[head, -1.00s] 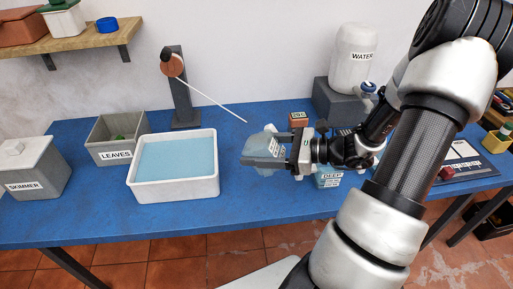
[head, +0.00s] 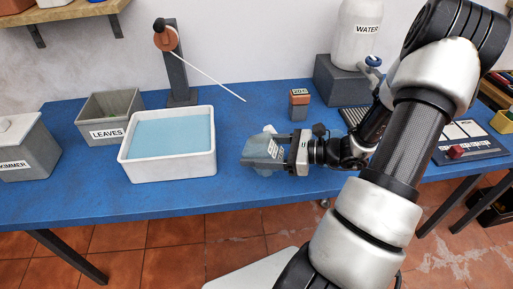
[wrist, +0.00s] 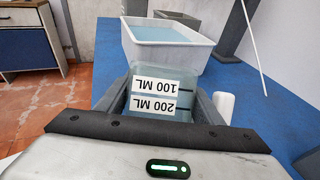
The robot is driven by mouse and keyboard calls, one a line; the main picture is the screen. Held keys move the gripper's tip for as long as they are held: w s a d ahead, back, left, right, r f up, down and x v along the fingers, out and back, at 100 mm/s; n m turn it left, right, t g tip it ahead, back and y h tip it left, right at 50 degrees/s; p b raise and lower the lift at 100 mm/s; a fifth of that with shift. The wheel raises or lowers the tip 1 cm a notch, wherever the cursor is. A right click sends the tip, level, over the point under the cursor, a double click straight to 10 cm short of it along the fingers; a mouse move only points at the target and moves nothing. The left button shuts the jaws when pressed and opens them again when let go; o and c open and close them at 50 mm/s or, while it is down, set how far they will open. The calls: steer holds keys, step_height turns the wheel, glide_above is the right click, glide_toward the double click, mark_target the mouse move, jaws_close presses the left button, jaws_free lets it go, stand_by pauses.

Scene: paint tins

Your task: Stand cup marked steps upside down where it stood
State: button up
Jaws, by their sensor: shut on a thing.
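My gripper (head: 262,151) is shut on a clear, bluish cup (head: 268,163) near the table's front edge, right of the white tub. The wrist view shows the cup (wrist: 190,82) between the fingers, with 100 ML and 200 ML step marks. Its lettering reads upside down, with 100 ML above 200 ML, while the tub behind looks upright, so the cup is inverted. A small white piece (wrist: 224,104) shows beside it. The fingers hide part of the cup, and I cannot tell whether its lower rim touches the table.
The white tub (head: 168,168) of pale blue liquid stands left of the cup. A LEAVES bin (head: 104,131), a stand with a thin white rod (head: 205,78), a small brown box (head: 299,106) and a WATER container (head: 357,50) stand behind. Blue table (head: 240,115) is clear between them.

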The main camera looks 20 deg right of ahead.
steer(key=shift+f, duration=0.3)
stand_by(0.5)
steer(key=o, duration=1.6)
steer(key=p+v, duration=0.1)
steer(key=v, duration=1.6)
steer(key=shift+s+d+r+p, duration=0.15)
steer(key=shift+p, duration=0.25)
